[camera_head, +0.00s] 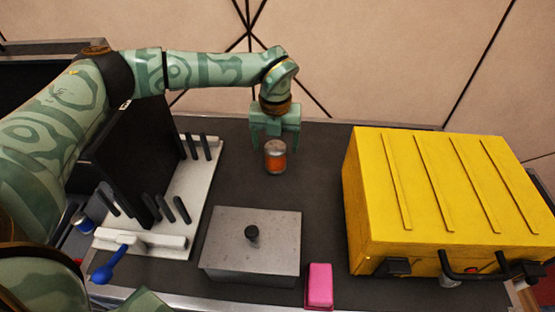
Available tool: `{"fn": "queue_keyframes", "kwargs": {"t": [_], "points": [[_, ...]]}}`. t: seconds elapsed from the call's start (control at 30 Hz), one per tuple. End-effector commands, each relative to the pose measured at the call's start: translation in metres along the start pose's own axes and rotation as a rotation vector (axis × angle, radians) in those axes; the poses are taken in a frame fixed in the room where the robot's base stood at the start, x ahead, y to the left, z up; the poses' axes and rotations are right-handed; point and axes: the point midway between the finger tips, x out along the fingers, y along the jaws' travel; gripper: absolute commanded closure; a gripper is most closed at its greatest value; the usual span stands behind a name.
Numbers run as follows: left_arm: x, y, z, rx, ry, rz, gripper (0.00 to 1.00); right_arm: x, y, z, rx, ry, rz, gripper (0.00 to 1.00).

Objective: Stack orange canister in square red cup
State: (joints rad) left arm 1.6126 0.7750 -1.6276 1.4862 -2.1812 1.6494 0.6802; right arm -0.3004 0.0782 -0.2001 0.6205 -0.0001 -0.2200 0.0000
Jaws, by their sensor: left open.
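The orange canister (275,160) has a grey lid and an orange body. It stands upright on the dark table at the back middle. My left gripper (275,143) points down right at the canister, with its two fingers apart. The canister's top shows between and slightly in front of the fingers; I cannot tell whether they straddle it. A small pink, square-sided object (319,286) sits at the front edge of the table. I cannot tell whether it is the square red cup; no other red cup shows. My right gripper is not in view.
A large yellow case (440,190) fills the right side. A grey lidded box (252,248) with a black knob stands at the front middle. A white rack (190,208) with black pegs and a black panel is on the left. Dark table (318,180) is bare around the canister.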

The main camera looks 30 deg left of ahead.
Motion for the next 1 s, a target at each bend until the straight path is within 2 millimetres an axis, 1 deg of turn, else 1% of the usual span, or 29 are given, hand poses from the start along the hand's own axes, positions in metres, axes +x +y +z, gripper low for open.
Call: {"fn": "queue_keyframes", "kwargs": {"t": [0.03,0.1,0.3,0.33,0.37,0.4,0.47,0.5,0.57,0.6,0.83,0.93,1.0], "points": [[0.017,0.000,0.000,0.001,0.006,0.004,0.25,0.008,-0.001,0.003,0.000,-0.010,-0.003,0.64],[0.023,0.000,0.000,0.001,0.004,0.002,0.25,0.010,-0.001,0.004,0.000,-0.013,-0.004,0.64],[0.020,0.000,0.000,0.000,0.000,0.001,0.25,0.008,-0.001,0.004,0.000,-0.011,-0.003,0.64],[0.020,0.000,0.000,0.000,0.000,0.001,0.28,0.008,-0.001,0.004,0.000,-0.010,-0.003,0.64],[0.020,0.000,0.000,0.000,0.000,0.001,0.36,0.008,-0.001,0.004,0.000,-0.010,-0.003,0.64],[0.020,0.000,0.000,0.000,0.000,0.001,0.48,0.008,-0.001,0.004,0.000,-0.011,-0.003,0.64],[0.020,0.000,0.000,0.000,0.000,0.001,0.64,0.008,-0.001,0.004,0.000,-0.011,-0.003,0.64],[0.020,0.000,0.000,0.000,0.000,0.001,0.75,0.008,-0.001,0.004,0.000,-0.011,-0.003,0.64],[0.020,0.000,0.000,0.000,0.000,0.001,0.77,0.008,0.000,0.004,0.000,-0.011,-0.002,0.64],[0.020,0.000,0.000,0.000,0.000,0.000,0.81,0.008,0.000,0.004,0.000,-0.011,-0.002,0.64],[0.018,0.000,0.000,0.000,-0.001,0.000,0.81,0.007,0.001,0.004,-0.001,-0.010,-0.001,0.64],[0.009,0.000,0.000,0.001,-0.002,-0.001,0.81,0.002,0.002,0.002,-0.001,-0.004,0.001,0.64],[-0.001,0.000,0.000,0.001,-0.004,-0.001,0.81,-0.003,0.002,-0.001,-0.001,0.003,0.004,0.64]]}}
